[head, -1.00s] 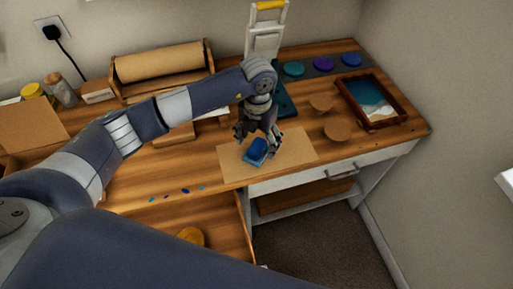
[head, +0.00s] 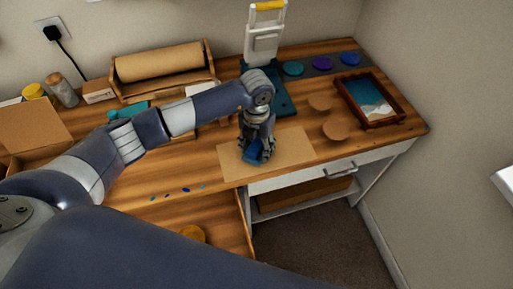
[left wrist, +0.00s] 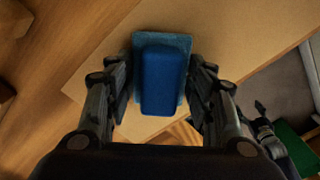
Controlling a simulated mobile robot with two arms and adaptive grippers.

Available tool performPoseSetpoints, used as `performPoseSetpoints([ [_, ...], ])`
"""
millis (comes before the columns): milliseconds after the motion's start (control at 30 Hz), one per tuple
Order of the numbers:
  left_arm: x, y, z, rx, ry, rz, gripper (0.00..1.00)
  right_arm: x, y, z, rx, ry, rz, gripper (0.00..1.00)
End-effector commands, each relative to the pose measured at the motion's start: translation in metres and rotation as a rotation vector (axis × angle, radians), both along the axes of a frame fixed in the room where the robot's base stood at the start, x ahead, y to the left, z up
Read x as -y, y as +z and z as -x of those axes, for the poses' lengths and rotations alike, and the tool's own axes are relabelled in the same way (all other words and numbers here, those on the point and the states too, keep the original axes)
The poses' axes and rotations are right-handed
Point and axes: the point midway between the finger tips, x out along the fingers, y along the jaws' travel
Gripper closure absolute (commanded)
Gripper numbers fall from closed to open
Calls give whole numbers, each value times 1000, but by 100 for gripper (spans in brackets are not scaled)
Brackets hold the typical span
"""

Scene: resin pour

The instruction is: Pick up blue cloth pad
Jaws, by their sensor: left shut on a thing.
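The blue cloth pad (head: 253,156) is in the head view at the front of the desk, over the tan paper sheet (head: 295,146). It has a dark blue block-shaped top on a flatter, lighter blue base. My left gripper (head: 257,150) points down and is shut on the pad, hiding part of it. In the left wrist view the pad (left wrist: 163,80) sits between the two fingers of my left gripper (left wrist: 161,88). I cannot tell whether the pad still touches the paper.
A framed blue and white resin piece (head: 369,101) lies at the right, with round wooden discs (head: 336,130) left of it. A white press-like stand (head: 264,45) rises behind the gripper. An open drawer (head: 180,222) juts out at the front left.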

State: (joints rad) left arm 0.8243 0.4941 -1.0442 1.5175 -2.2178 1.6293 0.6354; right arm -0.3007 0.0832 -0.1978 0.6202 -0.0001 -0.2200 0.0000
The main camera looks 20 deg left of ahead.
Motion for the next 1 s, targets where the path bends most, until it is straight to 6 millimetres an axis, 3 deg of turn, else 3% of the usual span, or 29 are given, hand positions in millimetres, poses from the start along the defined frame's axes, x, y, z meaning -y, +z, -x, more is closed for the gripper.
performPoseSetpoints([
  [267, 0, 11, -1, 3, 0, 0, 79, 0, -6, 0, 1, 0, 0, 30],
  [433, 0, 37, -1, 7, -2, 0, 79, 0, -17, -1, 1, 0, 0, 30],
  [1000, 77, 46, 113, 1, -6, 2, 79, -7, -44, -1, 0, 2, -8, 30],
])
